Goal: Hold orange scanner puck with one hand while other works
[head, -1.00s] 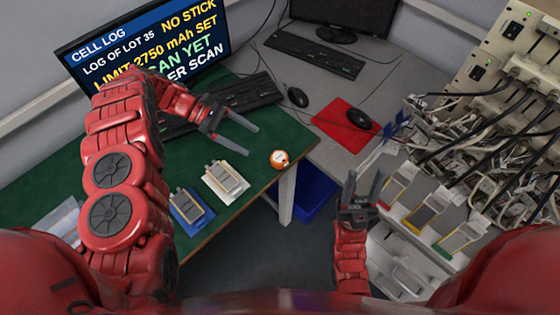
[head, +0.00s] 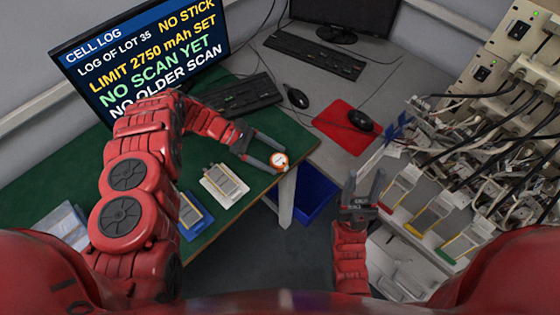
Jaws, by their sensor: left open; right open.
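The orange scanner puck (head: 279,161), with a white top, sits on the green table near its right corner. My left gripper (head: 275,156) is open, with its fingers reaching to the puck. One finger lies on the far side and one on the near side; I cannot tell whether they touch it. My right gripper (head: 364,186) is open and empty, pointing up in front of the rack at the right. One pouch cell lies on a white tray (head: 213,189), and another lies on a blue tray (head: 187,228), partly hidden by my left arm.
The monitor (head: 140,60) reads "NO SCAN YET" and "LIMIT 2750 mAh SET". A black keyboard (head: 238,95) and a mouse (head: 296,96) are behind. A cabled rack (head: 490,150) with coloured cell slots stands right. A blue bin (head: 312,195) is below the table edge.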

